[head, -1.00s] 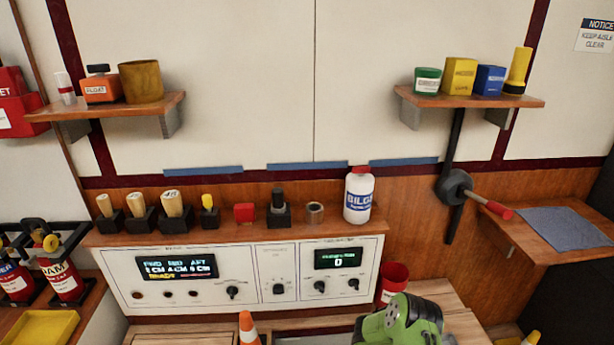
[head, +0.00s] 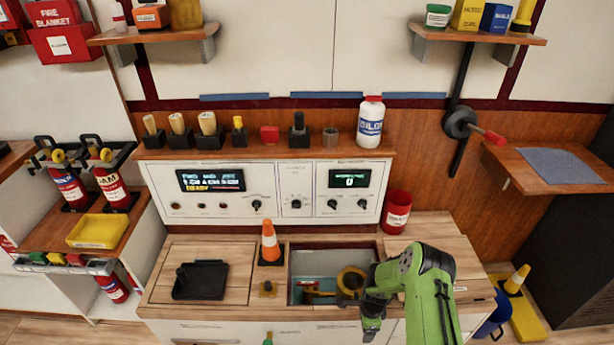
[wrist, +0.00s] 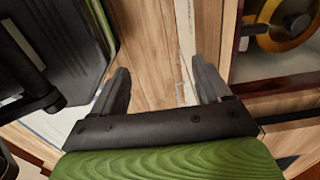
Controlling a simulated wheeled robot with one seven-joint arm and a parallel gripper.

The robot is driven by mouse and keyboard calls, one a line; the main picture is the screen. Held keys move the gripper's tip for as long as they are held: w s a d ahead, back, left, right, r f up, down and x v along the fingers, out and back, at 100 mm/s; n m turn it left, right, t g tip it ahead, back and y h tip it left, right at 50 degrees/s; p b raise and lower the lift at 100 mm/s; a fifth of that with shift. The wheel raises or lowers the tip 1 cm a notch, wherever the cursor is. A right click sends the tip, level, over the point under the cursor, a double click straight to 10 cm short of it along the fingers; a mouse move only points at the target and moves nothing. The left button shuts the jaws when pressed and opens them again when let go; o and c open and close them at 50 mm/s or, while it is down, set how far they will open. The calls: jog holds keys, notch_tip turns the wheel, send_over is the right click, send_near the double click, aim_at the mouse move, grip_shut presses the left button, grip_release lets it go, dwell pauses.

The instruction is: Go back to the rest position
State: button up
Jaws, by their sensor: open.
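My gripper (wrist: 158,90) shows in the wrist view with its two dark fingers spread apart and nothing between them. Bare wooden counter lies beyond the fingers. In the head view my green arm reaches in from the lower right, its bent part over the right side of the counter (head: 230,300). The fingers point down near the counter's front edge and are too small there to read.
An open bin (head: 318,288) with a yellow ring (head: 352,281) lies left of my arm. An orange cone (head: 270,240), a black tray (head: 200,280) and a red bucket (head: 397,212) stand around. A control panel (head: 265,192) rises behind.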

jog(key=w+r+n+t, duration=0.25)
jog(key=r+n, duration=0.45)
jog(key=r, duration=2.3)
jog(key=s+a+r+n+t+h, duration=0.1)
jog(key=s+r+n, duration=0.2)
jog(key=s+r, duration=0.45)
jog(key=s+a+r+n+t, duration=0.1)
jog(key=s+r+n, duration=0.3)
jog(key=r, duration=0.6)
jog(key=s+a+r+n+t+y, duration=0.1)
jog(key=s+r+n, duration=0.1)
jog(key=s, duration=0.6)
jog(key=s+r+n, duration=0.2)
jog(key=s, duration=0.6)
notch_tip(320, 180, up, 13)
jog(key=p, duration=1.3)
jog(key=shift+f, duration=0.15)
jog(key=shift+a, duration=0.1)
